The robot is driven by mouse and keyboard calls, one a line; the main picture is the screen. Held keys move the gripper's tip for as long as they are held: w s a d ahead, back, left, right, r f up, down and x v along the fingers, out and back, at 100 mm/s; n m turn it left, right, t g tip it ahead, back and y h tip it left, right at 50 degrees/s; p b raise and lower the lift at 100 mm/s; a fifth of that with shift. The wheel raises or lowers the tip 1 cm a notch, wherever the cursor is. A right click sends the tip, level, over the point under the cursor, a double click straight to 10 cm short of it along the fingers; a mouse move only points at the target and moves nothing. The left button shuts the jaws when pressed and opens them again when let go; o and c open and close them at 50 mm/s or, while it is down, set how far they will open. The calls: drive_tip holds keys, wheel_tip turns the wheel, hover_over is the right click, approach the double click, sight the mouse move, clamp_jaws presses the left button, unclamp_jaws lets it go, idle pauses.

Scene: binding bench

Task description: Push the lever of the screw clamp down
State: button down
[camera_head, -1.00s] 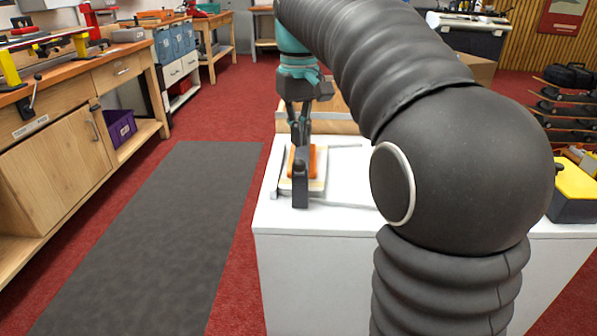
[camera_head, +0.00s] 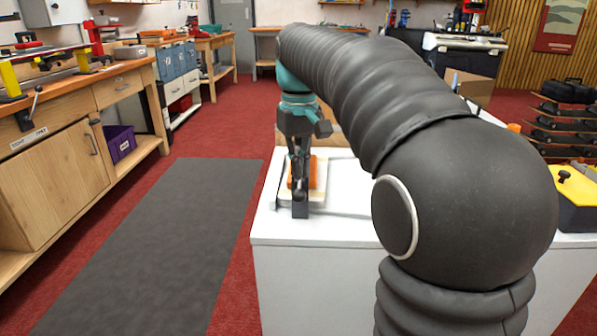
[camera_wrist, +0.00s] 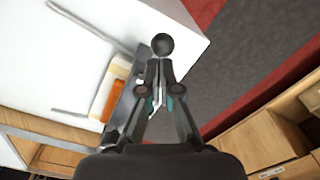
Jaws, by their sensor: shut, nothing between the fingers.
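The dark screw clamp (camera_head: 300,208) stands at the near edge of a small pale board (camera_head: 317,193) on the white bench. An orange block (camera_head: 314,172) lies on the board behind it. My gripper (camera_head: 301,182) points down over the clamp with its fingers together and nothing between them. In the wrist view, my gripper (camera_wrist: 160,75) meets the dark lever, whose round black knob (camera_wrist: 162,44) shows just beyond the fingertips. The fingers look at or very close to the lever; I cannot tell whether they touch it. The fingers hide part of the lever and clamp in both views.
The white bench (camera_head: 310,226) has clear top to the right of the board, partly behind my arm. A grey floor mat (camera_head: 150,240) lies to the left. A wooden workbench (camera_head: 50,190) stands further left. A yellow-topped box (camera_head: 578,187) is at the right.

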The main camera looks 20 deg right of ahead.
sight(299, 188)
idle(0.3)
wheel_tip(299, 188, up, 9)
drive_tip(key=p, duration=0.6)
idle(0.6)
drive_tip(key=shift+w, duration=0.1)
idle(0.5)
